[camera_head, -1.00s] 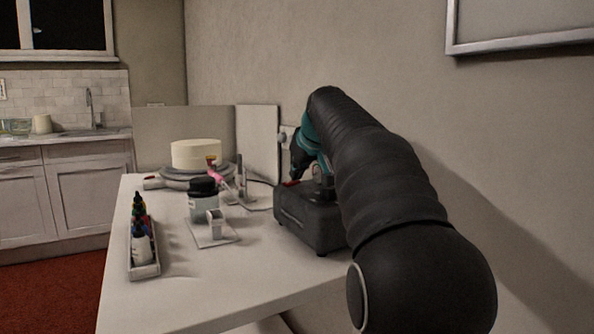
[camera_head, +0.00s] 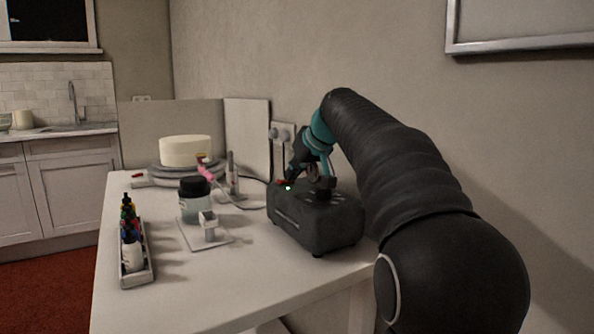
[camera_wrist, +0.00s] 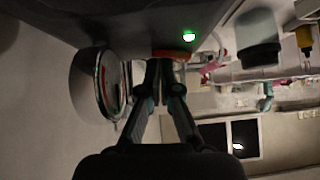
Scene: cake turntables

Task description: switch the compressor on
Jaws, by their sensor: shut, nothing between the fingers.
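The compressor (camera_head: 315,222) is a dark grey box at the back right of the white table. A small green light (camera_head: 288,188) glows on its top, beside a red switch (camera_head: 281,183). My gripper (camera_head: 292,178) is shut and empty, pointing down at the switch end. In the wrist view the compressor (camera_wrist: 150,15) fills the top, with the green light (camera_wrist: 189,37) lit. My fingertips (camera_wrist: 159,63) are together right at the orange-red switch (camera_wrist: 172,54) and partly cover it. I cannot tell whether they touch it. A round gauge (camera_wrist: 110,85) is to their left.
A white cake (camera_head: 186,151) sits on a turntable (camera_head: 185,172) at the back. A black-lidded jar (camera_head: 194,203), a pink airbrush (camera_head: 206,172) and a bottle tray (camera_head: 150,270) are left of the compressor. A wall socket (camera_head: 283,134) is behind it. The front tabletop is clear.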

